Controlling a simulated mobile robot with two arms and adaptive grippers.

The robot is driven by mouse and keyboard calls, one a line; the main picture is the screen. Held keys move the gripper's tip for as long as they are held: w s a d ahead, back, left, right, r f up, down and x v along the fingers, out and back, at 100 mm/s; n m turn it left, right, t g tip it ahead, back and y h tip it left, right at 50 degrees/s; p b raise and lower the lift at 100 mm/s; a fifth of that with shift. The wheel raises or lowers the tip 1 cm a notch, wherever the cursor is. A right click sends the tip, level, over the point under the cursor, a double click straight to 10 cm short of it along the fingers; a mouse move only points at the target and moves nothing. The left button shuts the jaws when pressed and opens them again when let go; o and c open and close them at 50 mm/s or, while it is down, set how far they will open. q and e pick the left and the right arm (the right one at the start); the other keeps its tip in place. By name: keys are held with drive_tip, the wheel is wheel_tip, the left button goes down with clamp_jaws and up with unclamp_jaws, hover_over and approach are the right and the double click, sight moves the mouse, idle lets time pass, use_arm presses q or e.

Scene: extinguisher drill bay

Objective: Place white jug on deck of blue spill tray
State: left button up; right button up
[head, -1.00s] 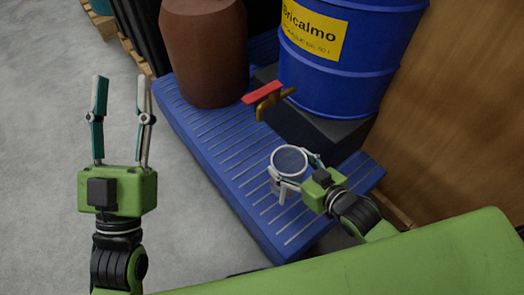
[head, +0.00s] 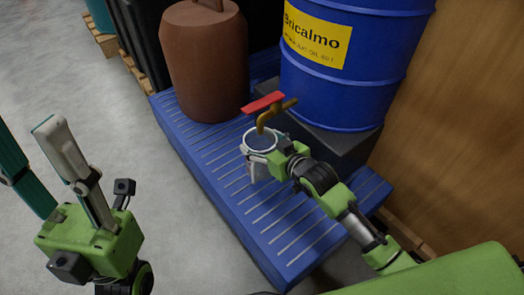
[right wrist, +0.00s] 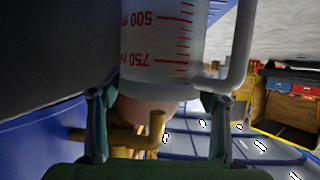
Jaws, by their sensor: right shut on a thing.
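The white jug (head: 259,143) is a translucent measuring jug with red marks. In the head view it is under the brass tap (head: 275,112) with the red lever, over the blue spill tray (head: 300,232). My right gripper (head: 266,158) is shut on the jug; its fingers straddle it in the right wrist view (right wrist: 157,98), where the jug (right wrist: 160,45) appears upside down. My arm hides part of the jug, and I cannot tell whether its base touches the deck. My left gripper (head: 24,128) is open and empty over the floor at left.
A blue drum (head: 350,65) with a yellow label stands on a dark block (head: 335,145) at the back. A brown container (head: 205,65) stands on the tray's far left part. The tray's front deck is bare. A wooden wall (head: 455,110) closes the right side.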

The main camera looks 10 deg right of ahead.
wheel_tip(320, 180, down, 3)
drive_tip(key=shift+r+b, duration=0.1)
drive_tip(key=shift+b, duration=0.55)
drive_tip(key=o, duration=1.5)
